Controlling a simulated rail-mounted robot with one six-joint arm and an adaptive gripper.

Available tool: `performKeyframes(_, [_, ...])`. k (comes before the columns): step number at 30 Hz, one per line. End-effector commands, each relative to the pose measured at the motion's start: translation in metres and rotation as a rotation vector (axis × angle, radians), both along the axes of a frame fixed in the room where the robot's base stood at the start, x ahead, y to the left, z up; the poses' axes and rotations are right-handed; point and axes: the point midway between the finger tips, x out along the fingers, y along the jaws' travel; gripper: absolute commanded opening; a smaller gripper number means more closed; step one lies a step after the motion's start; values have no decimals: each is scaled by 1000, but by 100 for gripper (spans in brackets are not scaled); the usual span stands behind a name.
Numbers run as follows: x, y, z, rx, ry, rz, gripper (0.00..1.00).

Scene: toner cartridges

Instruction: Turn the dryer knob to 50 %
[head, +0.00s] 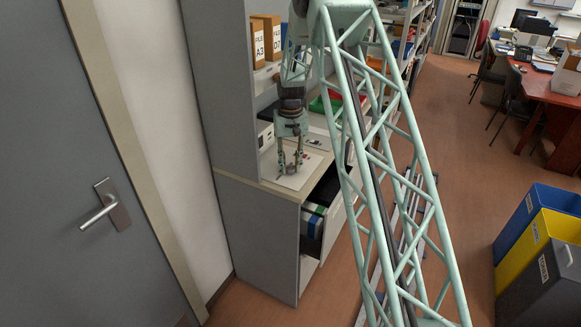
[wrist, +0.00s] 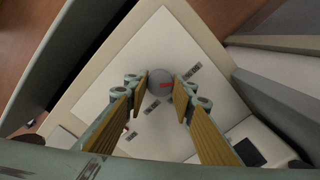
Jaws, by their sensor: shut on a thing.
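The grey round knob (wrist: 159,80) with a red mark on its top sits on a flat white panel (wrist: 120,72) in the wrist view. Small dark printed labels lie on the panel on both sides of the knob, too small to read. My gripper (wrist: 160,92) has its two yellow-padded fingers shut on the knob, one on each side. In the head view my gripper (head: 290,168) points down at the white panel (head: 297,180) on the cabinet top, and the knob is too small to make out there.
A white device with a dark screen (wrist: 250,150) stands beside the panel. File boxes (head: 267,38) and a green tray (head: 318,104) are behind my arm. A drawer with folders (head: 313,222) is open below the cabinet top (head: 262,184). Coloured bins (head: 545,235) stand at the right.

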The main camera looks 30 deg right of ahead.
Motion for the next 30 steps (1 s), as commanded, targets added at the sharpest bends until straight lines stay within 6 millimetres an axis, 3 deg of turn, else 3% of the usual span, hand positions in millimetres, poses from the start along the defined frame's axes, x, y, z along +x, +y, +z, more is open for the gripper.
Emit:
performKeyframes(9, [0,0,0,0,0,122,13])
performKeyframes(24, [0,0,0,0,0,145,13])
performKeyframes(25, [0,0,0,0,0,145,24])
performKeyframes(30, [0,0,0,0,0,144,37])
